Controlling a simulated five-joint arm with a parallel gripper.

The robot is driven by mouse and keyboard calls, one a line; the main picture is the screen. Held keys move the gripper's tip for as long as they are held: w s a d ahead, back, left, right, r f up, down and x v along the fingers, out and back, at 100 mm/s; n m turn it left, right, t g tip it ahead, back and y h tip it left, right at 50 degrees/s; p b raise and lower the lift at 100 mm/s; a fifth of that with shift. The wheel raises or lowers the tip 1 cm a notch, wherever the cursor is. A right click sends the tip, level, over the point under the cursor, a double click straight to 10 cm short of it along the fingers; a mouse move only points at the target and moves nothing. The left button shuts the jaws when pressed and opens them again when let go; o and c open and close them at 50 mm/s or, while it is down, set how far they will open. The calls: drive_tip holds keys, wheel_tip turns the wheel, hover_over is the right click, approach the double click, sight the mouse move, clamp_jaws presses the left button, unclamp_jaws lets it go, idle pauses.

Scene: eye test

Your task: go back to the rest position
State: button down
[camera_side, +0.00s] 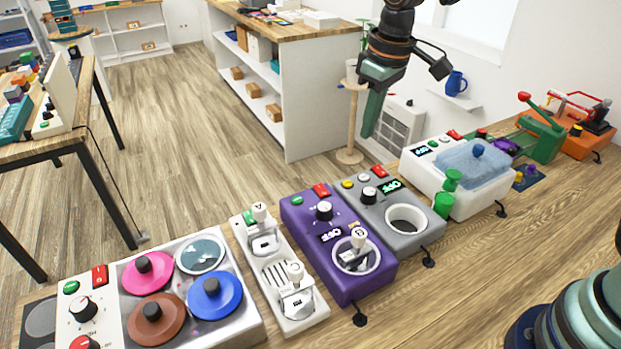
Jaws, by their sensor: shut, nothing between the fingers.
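My gripper (372,115) hangs from the upper middle of the side view, its green fingers shut and pointing down. Nothing is between them. It is above and behind the row of devices, apart from all of them. The grey device (423,232) with a round opening and a display reading OFF stands below it. The white device (412,176) with a blue lid (458,165) stands to the lower right of the fingers.
A purple device (345,285), a white double-lever unit (276,256) and a panel with coloured round lids (240,325) stand to the left on the wooden bench (455,300). A green press (545,138) and an orange machine (583,142) stand right. The front bench is clear.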

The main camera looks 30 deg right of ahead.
drive_tip(key=s+d+r+m+t, duration=0.1)
drive_tip(key=s+d+m+t, duration=0.1)
drive_tip(key=s+d, duration=0.3)
drive_tip(key=s+d+r+m+t, duration=0.1)
drive_tip(key=s+d, duration=0.3)
drive_tip(key=s, duration=0.5)
drive_tip(key=shift+d+r+m+t, duration=0.4)
drive_tip(key=shift+r+m, duration=0.2)
drive_tip(key=shift+r, duration=0.15)
